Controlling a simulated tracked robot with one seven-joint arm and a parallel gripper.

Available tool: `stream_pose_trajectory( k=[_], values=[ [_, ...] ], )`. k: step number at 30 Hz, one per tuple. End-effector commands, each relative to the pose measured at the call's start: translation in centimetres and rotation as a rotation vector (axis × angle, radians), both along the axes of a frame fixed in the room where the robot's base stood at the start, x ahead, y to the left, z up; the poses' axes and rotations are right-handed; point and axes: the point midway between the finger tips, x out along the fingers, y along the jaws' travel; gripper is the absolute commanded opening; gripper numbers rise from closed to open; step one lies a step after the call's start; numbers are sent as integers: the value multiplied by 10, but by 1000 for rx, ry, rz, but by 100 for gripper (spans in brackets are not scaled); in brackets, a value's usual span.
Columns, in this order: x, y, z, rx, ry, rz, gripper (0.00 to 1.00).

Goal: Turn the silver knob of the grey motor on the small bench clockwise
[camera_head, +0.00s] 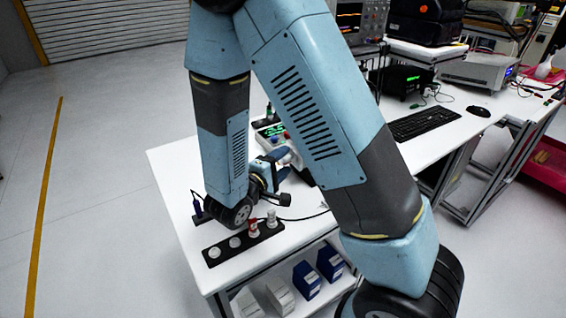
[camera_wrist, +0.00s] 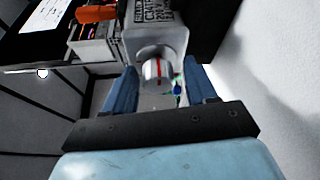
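The silver knob (camera_wrist: 153,73) shows in the wrist view, with a red line across its face. It sits on the front of the grey motor (camera_wrist: 150,20), which has dark lettering on its upper side. My gripper (camera_wrist: 160,66) is open, with one blue finger on each side of the knob. A gap shows at the right finger; I cannot tell whether the left finger touches. In the head view my gripper (camera_head: 279,182) is low over the small white bench (camera_head: 172,165). My arm covers much of the bench there, and I cannot make out the knob.
A black strip (camera_head: 243,243) with several round pieces lies along the bench's front edge. A control box with coloured buttons (camera_head: 270,131) stands behind my gripper. Blue boxes (camera_head: 306,280) sit on the lower shelf. A longer bench with a keyboard (camera_head: 424,123) is at the right.

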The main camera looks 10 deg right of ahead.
Motion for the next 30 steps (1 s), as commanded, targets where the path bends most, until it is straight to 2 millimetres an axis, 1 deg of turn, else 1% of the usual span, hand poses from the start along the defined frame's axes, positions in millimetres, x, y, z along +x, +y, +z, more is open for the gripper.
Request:
stream_pose_trajectory(
  k=[8,11,14,27,30],
  values=[
    [0,1,1,0,-3,1,61],
    [-2,4,1,0,-3,2,61],
    [-9,11,2,0,-3,3,61],
    [-67,71,6,1,-3,4,61],
    [-79,82,6,1,-1,4,61]
  ],
)
